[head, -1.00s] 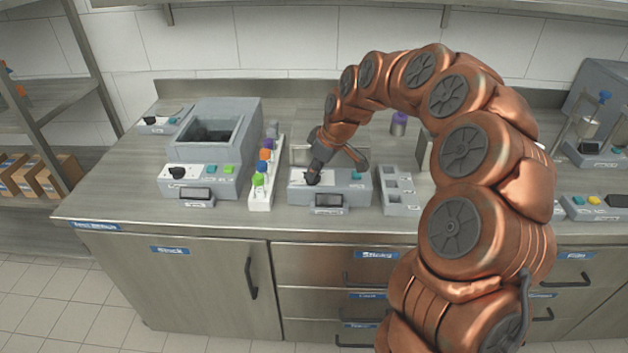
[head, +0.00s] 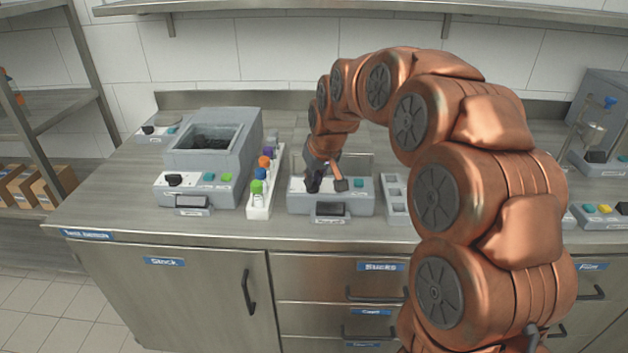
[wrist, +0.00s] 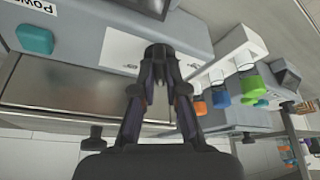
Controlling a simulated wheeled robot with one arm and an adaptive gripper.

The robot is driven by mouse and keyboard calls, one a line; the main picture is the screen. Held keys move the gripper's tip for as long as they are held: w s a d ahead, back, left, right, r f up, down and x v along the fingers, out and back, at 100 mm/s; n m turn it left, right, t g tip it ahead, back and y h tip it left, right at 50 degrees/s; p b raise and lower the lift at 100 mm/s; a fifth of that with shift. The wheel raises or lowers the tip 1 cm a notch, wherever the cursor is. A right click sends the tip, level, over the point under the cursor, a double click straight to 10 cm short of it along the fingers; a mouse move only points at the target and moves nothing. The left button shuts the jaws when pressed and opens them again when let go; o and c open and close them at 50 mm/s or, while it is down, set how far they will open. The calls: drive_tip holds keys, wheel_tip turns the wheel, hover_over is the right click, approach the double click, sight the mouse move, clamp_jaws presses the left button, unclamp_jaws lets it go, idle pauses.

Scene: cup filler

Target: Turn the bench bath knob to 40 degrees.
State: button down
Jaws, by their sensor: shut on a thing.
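My gripper (head: 314,187) is shut on a dark knob at the left of the front panel of the middle grey unit (head: 360,203). In the wrist view, my gripper (wrist: 158,55) points at the panel (wrist: 108,45), its fingertips drawn together around the knob, which they mostly hide. The knob's pointer and any degree marks cannot be read. A dark display (head: 330,209) sits below the panel, and a teal button (head: 358,183) is at its right.
A grey unit with an open basin (head: 203,143) and its own black knob (head: 174,180) stands to the left. A white rack (head: 262,205) of colour-capped bottles stands close left of the middle unit. A grey slotted holder (head: 397,200) is close right.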

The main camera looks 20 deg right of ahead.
idle(0.3)
drive_tip(key=c, duration=1.2)
unclamp_jaws()
drive_tip(key=a+v, duration=0.1)
drive_tip(key=v, duration=1.1)
drive_tip(key=shift+d, duration=0.45)
drive_tip(key=s+f+m+g+p, duration=0.1)
drive_tip(key=s+f+g+p, duration=0.2)
drive_tip(key=s, duration=1.6)
drive_tip(key=s+a+f+m+g+h+p, duration=0.1)
drive_tip(key=s+f+g+p, duration=0.2)
drive_tip(key=s, duration=1.6)
drive_tip(key=shift+f+p, duration=0.55)
drive_tip(key=shift+p, duration=0.2)
